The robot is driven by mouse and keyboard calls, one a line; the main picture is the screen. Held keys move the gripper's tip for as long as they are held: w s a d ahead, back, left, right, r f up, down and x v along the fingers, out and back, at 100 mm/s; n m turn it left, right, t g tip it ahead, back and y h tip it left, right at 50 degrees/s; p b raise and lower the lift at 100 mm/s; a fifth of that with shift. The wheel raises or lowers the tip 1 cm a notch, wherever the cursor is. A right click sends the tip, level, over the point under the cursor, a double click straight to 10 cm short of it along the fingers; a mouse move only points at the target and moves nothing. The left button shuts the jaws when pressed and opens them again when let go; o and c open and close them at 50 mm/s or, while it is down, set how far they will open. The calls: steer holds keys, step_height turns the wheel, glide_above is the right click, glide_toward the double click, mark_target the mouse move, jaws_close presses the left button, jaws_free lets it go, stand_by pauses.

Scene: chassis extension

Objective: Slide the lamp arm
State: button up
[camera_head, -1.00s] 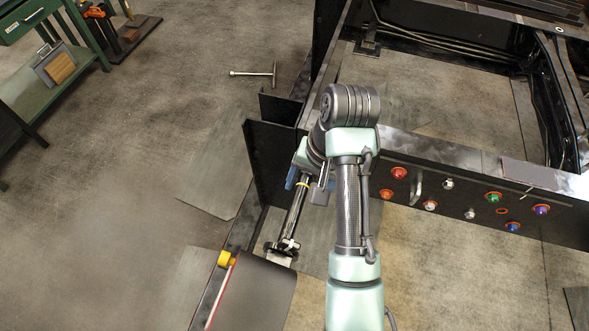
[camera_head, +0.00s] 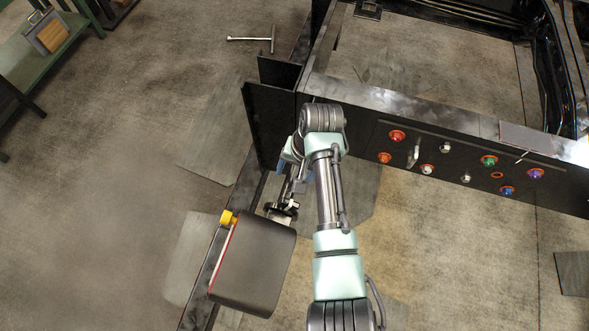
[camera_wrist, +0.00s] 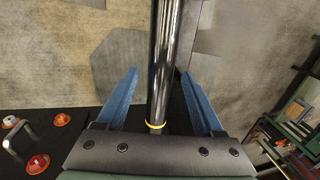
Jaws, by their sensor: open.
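The lamp arm is a shiny dark pole (camera_wrist: 164,55) with a yellow band near its lower end in the wrist view. It passes lengthwise between the two blue fingers of my open gripper (camera_wrist: 159,74), with a visible gap on each side. In the head view my gripper (camera_head: 290,178) is beside the black beam, and the pole is mostly hidden by my arm. Below it are a metal bracket (camera_head: 282,208) and a dark box-like lamp head (camera_head: 258,265) with a red edge and a yellow knob (camera_head: 228,217).
A black chassis beam (camera_head: 450,155) with several coloured buttons and a handle (camera_head: 413,152) runs to the right. A black upright plate (camera_head: 268,125) stands left of my arm. A T-shaped tool (camera_head: 252,39) lies on the floor. Open floor is at left.

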jaws_close()
stand_by(0.4)
stand_by(1.1)
